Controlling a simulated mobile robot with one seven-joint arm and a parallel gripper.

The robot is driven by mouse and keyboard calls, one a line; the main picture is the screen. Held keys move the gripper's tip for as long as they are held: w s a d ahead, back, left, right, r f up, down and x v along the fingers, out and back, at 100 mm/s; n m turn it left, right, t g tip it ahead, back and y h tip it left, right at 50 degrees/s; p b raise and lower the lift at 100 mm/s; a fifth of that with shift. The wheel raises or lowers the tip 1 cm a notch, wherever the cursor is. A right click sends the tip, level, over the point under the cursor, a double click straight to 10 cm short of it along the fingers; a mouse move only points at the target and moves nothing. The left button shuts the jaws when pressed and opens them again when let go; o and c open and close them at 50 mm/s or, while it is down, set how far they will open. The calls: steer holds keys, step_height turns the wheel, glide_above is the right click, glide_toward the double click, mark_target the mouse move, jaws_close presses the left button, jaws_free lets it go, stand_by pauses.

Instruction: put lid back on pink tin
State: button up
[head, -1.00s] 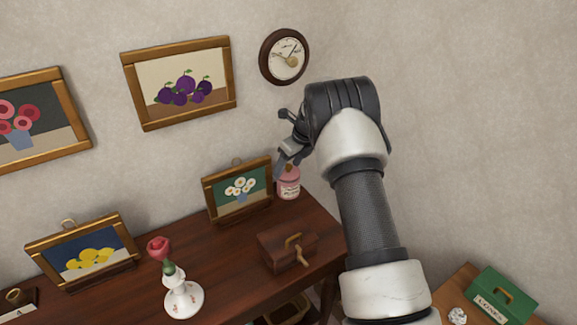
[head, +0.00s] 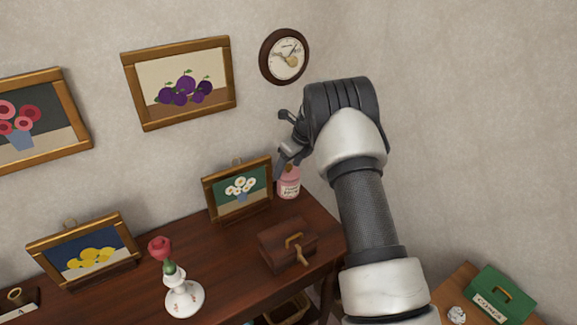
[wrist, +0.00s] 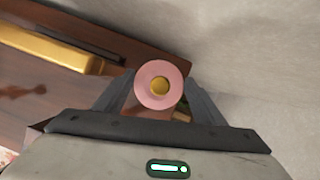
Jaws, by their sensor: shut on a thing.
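The pink tin (head: 289,187), with a white label, stands at the far right of the dark wooden table, beside the daisy picture. My gripper (head: 287,153) is right over the tin in the head view, and its fingers partly hide the tin's top. In the wrist view a round pink lid (wrist: 144,92) with a gold knob in its middle sits between my two fingers (wrist: 160,92). My gripper is shut on this lid. The tin's body is hidden below the lid in the wrist view. I cannot tell whether the lid touches the tin's rim.
The framed daisy picture (head: 209,199) stands close to the tin's left. A brown wooden box (head: 283,249) is nearer the table's front right. A white vase (head: 184,297) with a rose stands further left.

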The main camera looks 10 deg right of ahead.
stand_by(0.4)
steer(key=o, duration=1.1)
steer(key=shift+o, duration=1.9)
steer(key=shift+r, duration=0.15)
steer(key=shift+r+p, duration=3.05)
steer(key=shift+r, duration=0.8)
